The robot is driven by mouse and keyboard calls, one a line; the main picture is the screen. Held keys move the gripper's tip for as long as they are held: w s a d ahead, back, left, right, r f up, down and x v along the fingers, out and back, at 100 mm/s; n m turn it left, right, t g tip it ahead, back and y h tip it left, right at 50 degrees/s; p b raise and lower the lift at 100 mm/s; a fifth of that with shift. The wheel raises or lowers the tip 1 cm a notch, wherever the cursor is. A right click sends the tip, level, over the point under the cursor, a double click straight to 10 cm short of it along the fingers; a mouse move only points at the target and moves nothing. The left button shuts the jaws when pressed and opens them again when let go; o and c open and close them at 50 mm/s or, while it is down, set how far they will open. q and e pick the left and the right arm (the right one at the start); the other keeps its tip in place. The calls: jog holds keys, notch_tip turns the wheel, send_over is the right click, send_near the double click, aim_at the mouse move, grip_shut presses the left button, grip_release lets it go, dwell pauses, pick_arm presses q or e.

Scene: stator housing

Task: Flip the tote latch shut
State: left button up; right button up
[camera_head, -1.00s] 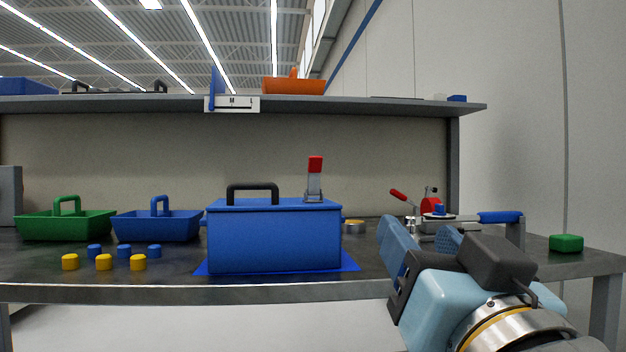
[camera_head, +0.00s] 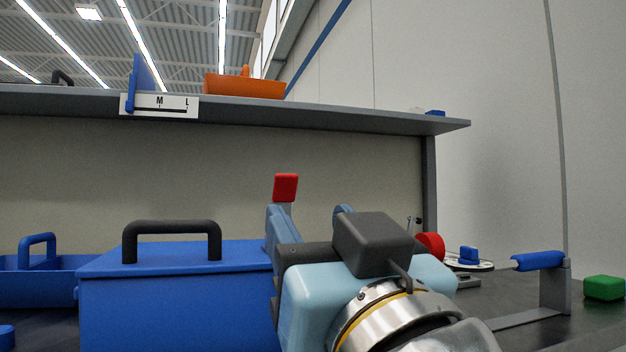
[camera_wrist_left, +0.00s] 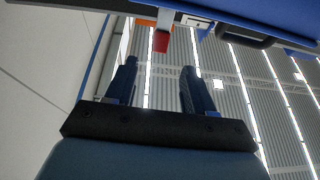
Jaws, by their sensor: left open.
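The blue tote (camera_head: 180,305) stands on the bench, lid down, with a black handle (camera_head: 172,226) on top. Its latch lever stands upright, with a red tip (camera_head: 286,187) showing above my gripper. The latch's lower part is hidden behind the gripper. My left gripper (camera_head: 308,212) is open and empty at the tote's right side, its fingers pointing up and toward the latch. In the left wrist view, the red tip (camera_wrist_left: 160,41) lies just beyond the open fingertips (camera_wrist_left: 160,66), between their lines. I cannot tell whether they touch it. The right gripper is out of view.
A blue open tray (camera_head: 40,285) is left of the tote. A fixture with a blue-grip handle (camera_head: 538,261) and a green block (camera_head: 603,288) are at right. A shelf (camera_head: 330,118) with an orange bin (camera_head: 245,87) runs above.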

aim_at(286, 186)
pick_arm(q)
jog(key=p+x, duration=0.2)
jog(key=x, duration=1)
jog(key=shift+w+r, duration=0.1)
jog(key=shift+w, duration=0.05)
jog(key=shift+c, duration=0.3)
grip_shut()
